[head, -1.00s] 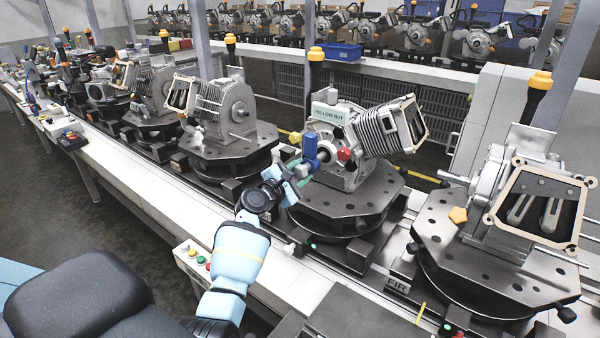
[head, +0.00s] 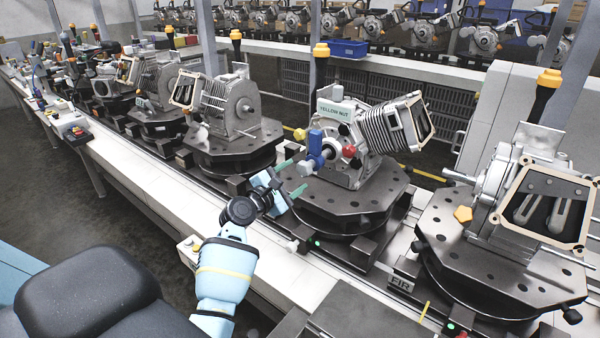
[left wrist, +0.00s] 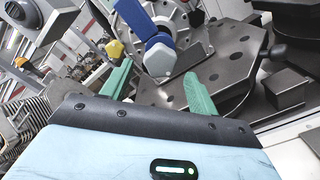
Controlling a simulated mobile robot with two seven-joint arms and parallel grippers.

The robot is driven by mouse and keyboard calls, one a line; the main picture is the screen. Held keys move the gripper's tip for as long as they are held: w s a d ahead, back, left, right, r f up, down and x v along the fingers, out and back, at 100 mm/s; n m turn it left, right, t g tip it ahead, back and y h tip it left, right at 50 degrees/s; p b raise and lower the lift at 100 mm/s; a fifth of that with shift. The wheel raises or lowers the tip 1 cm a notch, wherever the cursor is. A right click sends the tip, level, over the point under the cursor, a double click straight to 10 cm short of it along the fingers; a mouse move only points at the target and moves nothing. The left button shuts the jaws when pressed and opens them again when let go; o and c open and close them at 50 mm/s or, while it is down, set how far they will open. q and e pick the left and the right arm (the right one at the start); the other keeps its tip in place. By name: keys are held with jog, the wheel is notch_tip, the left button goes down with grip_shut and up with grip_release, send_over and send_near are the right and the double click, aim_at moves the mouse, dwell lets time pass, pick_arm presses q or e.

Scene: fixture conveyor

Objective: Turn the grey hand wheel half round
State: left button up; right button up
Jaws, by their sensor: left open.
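An engine unit (head: 384,131) with a "YELLOW NUT" label stands on a dark round turntable (head: 342,200). Its near face bears a blue bar (head: 315,143) with a pale grey-blue end piece (head: 308,168). The bar (left wrist: 158,25) and its end piece (left wrist: 160,58) also show in the left wrist view, just beyond the fingers. I cannot make out a clear grey wheel rim; I cannot tell whether this end piece belongs to the wheel. My left gripper (head: 291,178) is open and empty, just below and left of the bar. Its green fingers (left wrist: 158,75) are spread apart. My right gripper is not in view.
A red knob (head: 349,151) and a yellow knob (head: 300,134) sit close to the bar. Another fixture (head: 470,240) stands at the right and a grey housing (head: 230,105) at the left. A pale conveyor ledge (head: 150,185) runs along the front.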

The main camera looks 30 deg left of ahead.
pick_arm(q)
jog(key=shift+s+a, duration=0.1)
jog(key=shift+s, duration=1.05)
jog(key=s+d+f+m+g+h, duration=0.1)
jog(key=s+d+f+m+g, duration=0.4)
jog(key=s+d+f+m, duration=0.3)
jog(key=s+d+f+m+g+h, duration=0.1)
jog(key=s+d+f+m+g, duration=0.35)
jog(key=s+f+m, duration=0.45)
jog(key=s+d+f+m+g+y, duration=0.25)
jog(key=s+m, duration=0.25)
jog(key=s, duration=0.8)
jog(key=s+d+f+m+g+y, duration=0.1)
jog(key=s+d+f+m+g, duration=0.25)
jog(key=s, duration=0.95)
jog(key=w+d+f+m+t+h, duration=0.2)
jog(key=w+f+t, duration=0.4)
jog(key=f+t, duration=0.1)
jog(key=shift+w+f, duration=0.35)
jog(key=shift+f, duration=0.3)
